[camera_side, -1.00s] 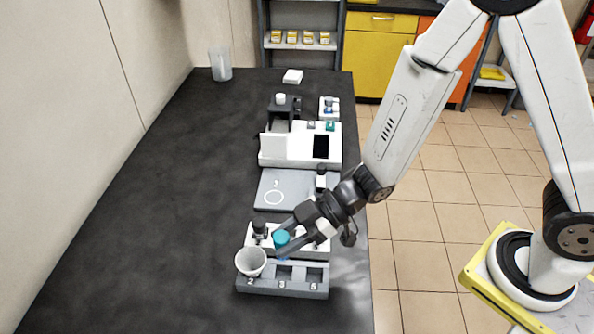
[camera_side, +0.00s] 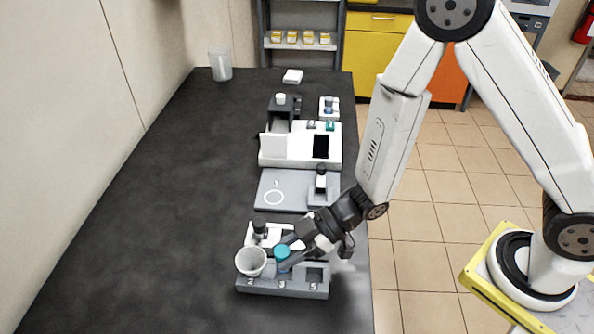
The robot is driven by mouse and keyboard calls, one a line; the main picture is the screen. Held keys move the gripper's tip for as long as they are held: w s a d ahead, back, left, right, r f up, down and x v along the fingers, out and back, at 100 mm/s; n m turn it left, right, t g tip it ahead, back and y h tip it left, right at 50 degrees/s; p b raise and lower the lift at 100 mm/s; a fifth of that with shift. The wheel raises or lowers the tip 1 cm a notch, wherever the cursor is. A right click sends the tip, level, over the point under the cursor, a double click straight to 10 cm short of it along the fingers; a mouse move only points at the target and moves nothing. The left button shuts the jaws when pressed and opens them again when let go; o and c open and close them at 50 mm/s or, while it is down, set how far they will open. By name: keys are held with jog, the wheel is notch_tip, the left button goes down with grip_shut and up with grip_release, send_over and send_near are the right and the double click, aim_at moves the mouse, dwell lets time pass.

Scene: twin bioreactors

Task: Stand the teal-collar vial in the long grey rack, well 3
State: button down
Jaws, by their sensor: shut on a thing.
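The teal-collar vial (camera_side: 282,251) is held by my gripper (camera_side: 285,258), which is shut on it. The vial is upright at the well marked 3 of the long grey rack (camera_side: 262,291). Its lower part is dark and partly hidden by the gripper finger, so I cannot tell how deep it sits in the well. The well marked 5 (camera_side: 315,275) at the right looks empty.
Behind the rack is a white block holding a dark-capped vial (camera_side: 260,228). The black bench's left side is clear.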

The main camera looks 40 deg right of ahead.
jog(key=shift+f, duration=1.75)
jog(key=shift+s+f, duration=0.1)
jog(key=shift+f, duration=0.5)
jog(key=shift+c, duration=1.6)
grip_release()
jog(key=shift+r, duration=0.1)
jog(key=shift+r, duration=0.3)
jog(key=shift+d+r, duration=0.2)
jog(key=shift+r, duration=0.05)
jog(key=v, duration=1.1)
jog(key=shift+d, duration=0.3)
